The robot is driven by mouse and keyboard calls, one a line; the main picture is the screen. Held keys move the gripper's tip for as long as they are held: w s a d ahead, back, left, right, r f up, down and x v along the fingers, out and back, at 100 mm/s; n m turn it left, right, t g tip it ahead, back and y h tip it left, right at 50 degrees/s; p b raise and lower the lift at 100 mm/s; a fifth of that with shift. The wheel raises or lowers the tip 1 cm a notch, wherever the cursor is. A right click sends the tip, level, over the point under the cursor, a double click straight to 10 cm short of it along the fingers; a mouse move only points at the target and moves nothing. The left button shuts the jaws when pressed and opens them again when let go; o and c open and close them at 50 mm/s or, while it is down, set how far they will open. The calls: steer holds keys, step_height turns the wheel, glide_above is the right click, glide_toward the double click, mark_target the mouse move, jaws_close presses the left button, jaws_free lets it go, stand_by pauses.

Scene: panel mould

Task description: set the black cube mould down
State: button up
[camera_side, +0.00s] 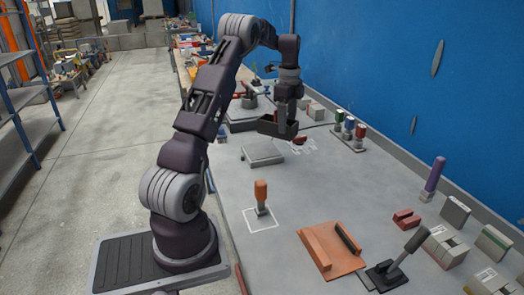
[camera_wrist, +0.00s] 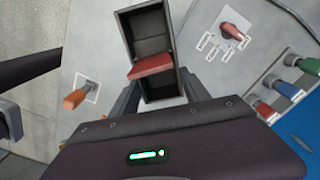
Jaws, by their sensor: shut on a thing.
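The black cube mould (camera_side: 268,125) is an open dark box at mid-table in the side view. In the wrist view it (camera_wrist: 146,22) shows two hollow compartments with a reddish slab (camera_wrist: 150,66) across the middle between them. My gripper (camera_side: 284,131) reaches down from above and is shut on the mould. Its grey fingers (camera_wrist: 160,95) show on both sides of the mould's near end in the wrist view. I cannot tell whether the underside of the mould touches the table or hangs just above it.
A grey plate (camera_side: 262,153) lies in front of the mould. A red-handled tool (camera_wrist: 234,31) is beside it among white markings. Red, blue and green handles (camera_side: 348,128) stand at right. An orange-handled tool (camera_side: 261,192) stands in a white outline nearer the base.

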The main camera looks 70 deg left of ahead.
mark_target(275, 115)
steer(key=shift+n, duration=0.4)
steer(key=s+a, duration=0.1)
steer(key=a, duration=0.1)
steer(key=s+a, duration=0.1)
steer(key=a, duration=0.1)
steer(key=shift+s+a+r, duration=0.1)
steer(key=shift+s+r, duration=0.15)
steer(key=shift+s, duration=0.1)
step_height(275, 115, down, 10)
steer(key=shift+a+r, duration=0.1)
steer(key=shift+f, duration=0.2)
steer(key=o, duration=1.5)
steer(key=shift+o, duration=0.2)
